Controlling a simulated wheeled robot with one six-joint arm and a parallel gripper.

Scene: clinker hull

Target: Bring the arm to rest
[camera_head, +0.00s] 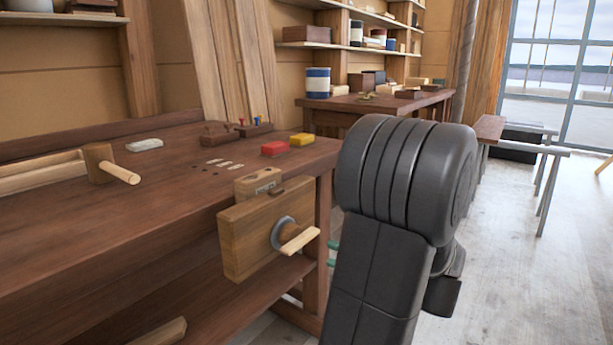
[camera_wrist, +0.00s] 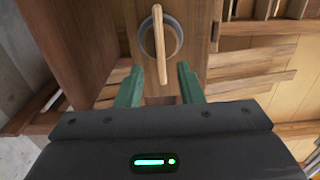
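My arm (camera_head: 405,180) stands in front of the workbench's right end in the head view, its dark links folded upward. My gripper (camera_wrist: 158,80) shows in the wrist view with two green fingers apart and nothing between them that I can see held. Beyond the fingers is the wooden vise (camera_wrist: 185,25) with its round collar and handle bar (camera_wrist: 162,45). In the head view the gripper is mostly hidden behind my arm; only bits of green show beside the bench leg. The vise (camera_head: 245,240) with its handle (camera_head: 300,240) sits on the bench's front right corner, left of my arm.
The workbench (camera_head: 100,215) fills the left, with a red block (camera_head: 275,148), a yellow block (camera_head: 302,139) and a wooden mallet (camera_head: 105,165) on top. A second bench (camera_head: 375,103) stands behind. A trestle (camera_head: 520,145) is at the right. The floor (camera_head: 530,260) at right is clear.

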